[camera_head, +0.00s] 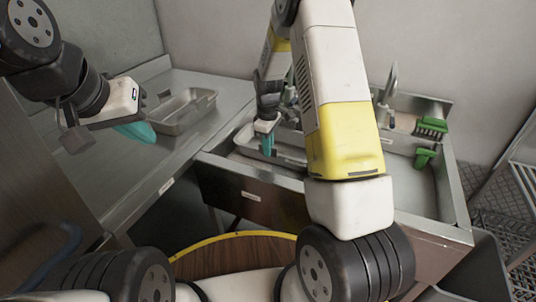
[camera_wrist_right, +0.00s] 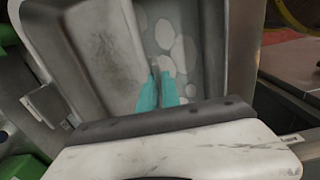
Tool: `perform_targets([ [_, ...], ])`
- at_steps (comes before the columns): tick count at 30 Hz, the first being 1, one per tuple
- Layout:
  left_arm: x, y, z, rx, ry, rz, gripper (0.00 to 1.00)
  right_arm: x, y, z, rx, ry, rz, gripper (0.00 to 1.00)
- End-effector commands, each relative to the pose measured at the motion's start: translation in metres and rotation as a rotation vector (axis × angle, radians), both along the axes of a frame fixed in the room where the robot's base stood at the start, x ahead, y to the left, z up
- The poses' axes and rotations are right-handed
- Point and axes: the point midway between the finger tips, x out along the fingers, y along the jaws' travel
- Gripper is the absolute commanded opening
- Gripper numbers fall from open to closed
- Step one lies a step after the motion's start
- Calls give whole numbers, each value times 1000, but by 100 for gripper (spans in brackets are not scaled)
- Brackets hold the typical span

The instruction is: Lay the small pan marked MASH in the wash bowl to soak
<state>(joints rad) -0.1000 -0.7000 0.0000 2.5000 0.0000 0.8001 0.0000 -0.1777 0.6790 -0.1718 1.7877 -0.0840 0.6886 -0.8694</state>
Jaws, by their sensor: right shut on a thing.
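My right gripper (camera_head: 265,146) points down into the left part of the sink in the head view. In the right wrist view its teal fingers (camera_wrist_right: 158,90) are shut on a thin grey edge, seemingly the rim of a smudged grey metal pan (camera_wrist_right: 95,45). Pale round suds show beside it inside the grey wash bowl (camera_wrist_right: 240,75). I cannot tell whether the pan touches the bowl's bottom, and no MASH marking is legible. My left gripper (camera_head: 135,131) hangs above the left counter, away from the pan; its finger gap is not clear.
A shallow metal tray (camera_head: 183,112) sits on the left counter (camera_head: 125,180). A tap (camera_head: 388,85) and green brushes (camera_head: 430,128) are at the sink's right side. A wire rack (camera_head: 525,180) stands far right. My right arm hides much of the sink's middle.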

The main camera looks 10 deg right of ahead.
Motion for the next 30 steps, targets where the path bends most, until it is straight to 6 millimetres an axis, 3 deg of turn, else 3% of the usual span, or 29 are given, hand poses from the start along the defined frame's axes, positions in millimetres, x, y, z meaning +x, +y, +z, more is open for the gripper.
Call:
perform_targets([
  [6, 0, 0, 0, 0, 0, 0, 0, 0, 0, -41, -2, 1, 1, 0],
  [14, 0, 0, 0, 0, 0, 0, 0, 0, 0, -62, -1, -1, -1, 0],
  [20, 0, 0, 0, 0, 0, 0, 0, 0, 0, -89, -1, 1, 0, 0],
  [30, 0, 0, 0, 0, 0, 0, 0, 1, 0, -94, 0, -2, -1, 0],
])
